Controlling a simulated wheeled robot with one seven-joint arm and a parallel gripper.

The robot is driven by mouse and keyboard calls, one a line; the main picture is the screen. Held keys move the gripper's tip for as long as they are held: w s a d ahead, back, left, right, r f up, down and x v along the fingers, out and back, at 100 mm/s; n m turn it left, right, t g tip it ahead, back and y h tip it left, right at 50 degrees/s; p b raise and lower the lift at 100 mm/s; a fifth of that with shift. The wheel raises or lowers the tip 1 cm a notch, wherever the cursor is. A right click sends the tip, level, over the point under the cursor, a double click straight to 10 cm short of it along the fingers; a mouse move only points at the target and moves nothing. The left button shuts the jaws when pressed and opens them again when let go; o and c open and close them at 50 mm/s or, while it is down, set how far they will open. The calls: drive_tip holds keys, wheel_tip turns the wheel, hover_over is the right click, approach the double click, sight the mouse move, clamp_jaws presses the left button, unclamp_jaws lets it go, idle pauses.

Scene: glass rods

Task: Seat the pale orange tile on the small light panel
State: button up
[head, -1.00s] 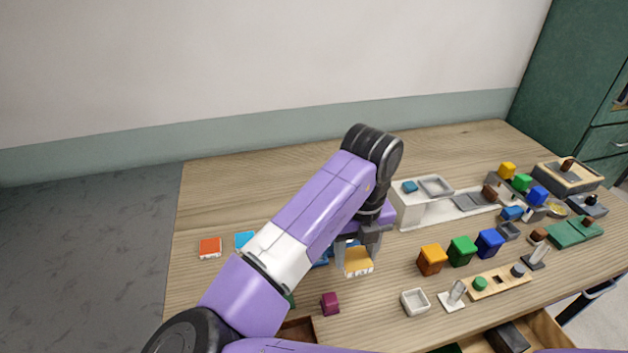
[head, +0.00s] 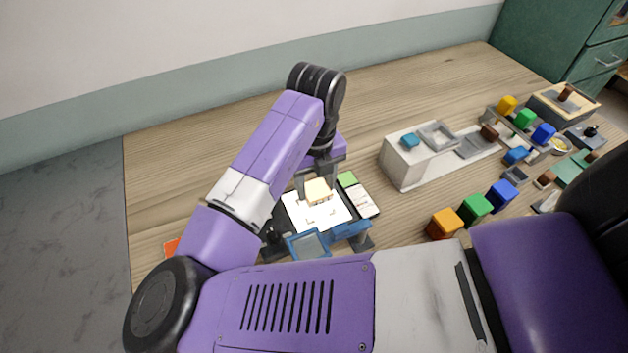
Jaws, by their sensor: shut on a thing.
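The pale orange tile (head: 318,191) is between the fingers of my gripper (head: 317,186), which is shut on it. The tile is over the far part of a white panel (head: 310,213), which looks like the small light panel. I cannot tell whether the tile touches the panel. My arm comes in from the left and hides part of the table left of the panel.
A blue frame-like thing (head: 308,244) stands at the panel's near edge. A green and white block (head: 358,195) lies just right of it. A white box (head: 407,160) stands further right. Orange (head: 444,223), green (head: 476,208) and blue (head: 502,195) blocks stand at right. The table behind is clear.

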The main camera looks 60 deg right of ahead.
drive_tip(key=shift+f+b, duration=1.8)
drive_tip(key=shift+f, duration=0.65)
drive_tip(key=o, duration=1.6)
drive_tip(key=shift+r, duration=3.9)
